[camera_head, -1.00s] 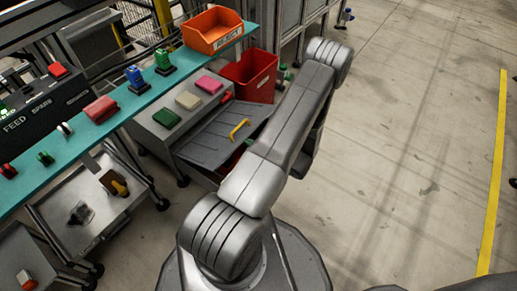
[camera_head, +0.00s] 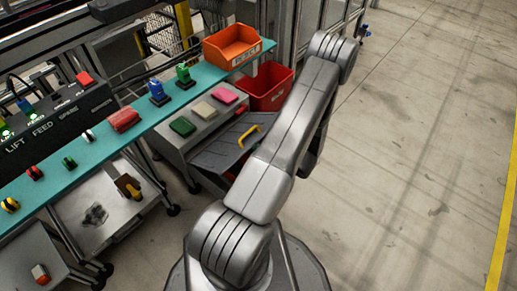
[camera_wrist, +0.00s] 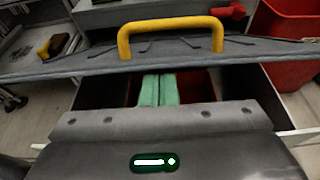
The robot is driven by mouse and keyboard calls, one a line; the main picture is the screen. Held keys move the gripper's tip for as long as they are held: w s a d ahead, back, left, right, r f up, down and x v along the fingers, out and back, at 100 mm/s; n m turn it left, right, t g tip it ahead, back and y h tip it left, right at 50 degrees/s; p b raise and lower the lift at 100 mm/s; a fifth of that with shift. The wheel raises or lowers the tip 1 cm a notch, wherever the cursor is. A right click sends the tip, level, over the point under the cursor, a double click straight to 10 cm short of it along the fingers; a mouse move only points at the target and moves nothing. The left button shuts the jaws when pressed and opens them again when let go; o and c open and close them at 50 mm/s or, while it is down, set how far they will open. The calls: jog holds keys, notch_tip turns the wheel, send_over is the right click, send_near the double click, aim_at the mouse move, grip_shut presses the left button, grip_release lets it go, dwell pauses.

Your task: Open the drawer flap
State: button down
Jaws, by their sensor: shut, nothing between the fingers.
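The drawer flap (camera_head: 218,152) is a dark grey panel with a yellow handle (camera_head: 248,135), on the grey cabinet beneath the teal shelf. In the wrist view the flap (camera_wrist: 215,62) is seen nearly edge-on, tilted up, with its yellow handle (camera_wrist: 170,26) above it. An open gap with a reddish interior shows under it. My gripper (camera_wrist: 158,78) has its two mint-green fingers together and empty. They point into the gap, with their tips just below the flap's edge in the picture; contact cannot be told. In the head view my arm hides the gripper.
A red bin (camera_head: 268,88) stands beside the cabinet, and it also fills the wrist view's right side (camera_wrist: 288,40). Green, cream and pink pads (camera_head: 204,109) sit on the cabinet top. An orange reject bin (camera_head: 232,47) stands on the teal shelf (camera_head: 150,110). Floor at right is clear.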

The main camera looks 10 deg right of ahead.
jog(key=w+a+r+g+p, duration=0.1)
jog(key=r+p, duration=0.1)
jog(key=w+r+h+p, duration=0.1)
jog(key=r+p, duration=0.1)
jog(key=w+a+r+g+h+p, duration=0.1)
jog(key=r+p, duration=0.1)
jog(key=r, duration=0.1)
jog(key=shift+w+a+r+g, duration=0.1)
jog(key=shift+w+a+g, duration=0.05)
jog(key=shift+a+g, duration=0.2)
jog(key=w+a+r+g+h+p, duration=0.1)
jog(key=w+a+r+g+p, duration=0.1)
jog(key=w+a+r+p, duration=0.2)
jog(key=shift+w+h+p, duration=0.3)
jog(key=shift+w+p, duration=0.25)
jog(key=shift+w, duration=0.2)
jog(key=shift+a, duration=0.1)
